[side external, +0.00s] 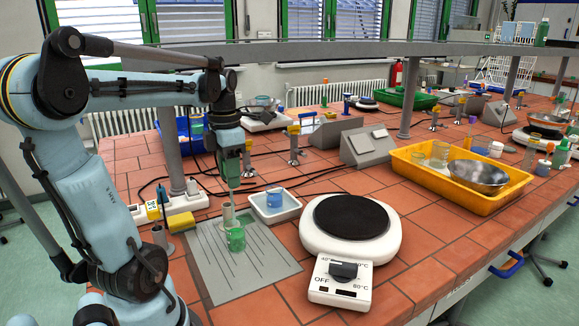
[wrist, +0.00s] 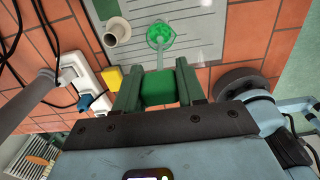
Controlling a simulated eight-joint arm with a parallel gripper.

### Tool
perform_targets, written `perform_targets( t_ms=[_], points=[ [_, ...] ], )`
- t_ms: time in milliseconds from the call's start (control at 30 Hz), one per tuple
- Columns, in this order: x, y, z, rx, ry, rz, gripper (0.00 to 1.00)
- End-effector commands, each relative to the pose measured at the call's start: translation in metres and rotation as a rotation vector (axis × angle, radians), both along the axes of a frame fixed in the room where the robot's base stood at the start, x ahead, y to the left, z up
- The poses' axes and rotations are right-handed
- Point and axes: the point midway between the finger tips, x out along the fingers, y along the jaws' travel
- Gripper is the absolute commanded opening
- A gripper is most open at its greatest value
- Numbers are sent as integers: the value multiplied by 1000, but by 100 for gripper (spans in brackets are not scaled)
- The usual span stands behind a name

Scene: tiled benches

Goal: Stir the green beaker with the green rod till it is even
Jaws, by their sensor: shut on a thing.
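My gripper (side external: 232,178) is shut on the green block-shaped handle of the green rod (wrist: 158,88), pointing down over the grey mat. The handle sits between both fingers in the wrist view. The green beaker (side external: 236,239) stands upright on the mat, below my gripper; it also shows in the wrist view (wrist: 160,36). The rod's thin shaft runs from the handle toward the beaker's mouth. Its lower end lines up with the beaker, but how deep it sits is unclear. Whether the green contents are even cannot be told.
A beige cylindrical holder (side external: 227,213) stands close behind the beaker. A yellow tray (side external: 430,178) holds glassware and a metal bowl. The mat's front (side external: 230,284) is clear.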

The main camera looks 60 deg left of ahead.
Motion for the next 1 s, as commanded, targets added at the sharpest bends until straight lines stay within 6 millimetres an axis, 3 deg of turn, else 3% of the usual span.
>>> perform_targets(
  t_ms=[700,1000],
  points=[
    [0,0,-51,0,0,0,3],
    [0,0,-56,0,0,0,3]
  ],
)
